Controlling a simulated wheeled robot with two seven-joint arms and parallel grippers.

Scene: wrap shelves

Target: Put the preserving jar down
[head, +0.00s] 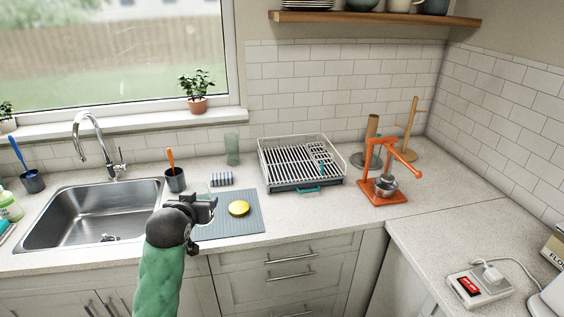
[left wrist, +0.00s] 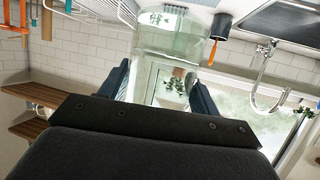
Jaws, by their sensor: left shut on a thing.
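The preserving jar (left wrist: 168,42) is clear glass and fills the top middle of the left wrist view, between my two fingers. My left gripper (left wrist: 162,88) is shut on it. In the head view my left gripper (head: 208,206) is over the left part of the grey-blue mat (head: 248,226), and only a faint glass edge of the jar shows behind it. I cannot tell whether the jar touches the mat. My right gripper is in neither view.
A yellow round thing (head: 239,208) lies on the mat. A striped block (head: 222,179), a dark cup with an orange-handled brush (head: 175,180) and a glass (head: 232,150) stand behind. The sink (head: 95,215) is left, the dish rack (head: 300,165) right.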

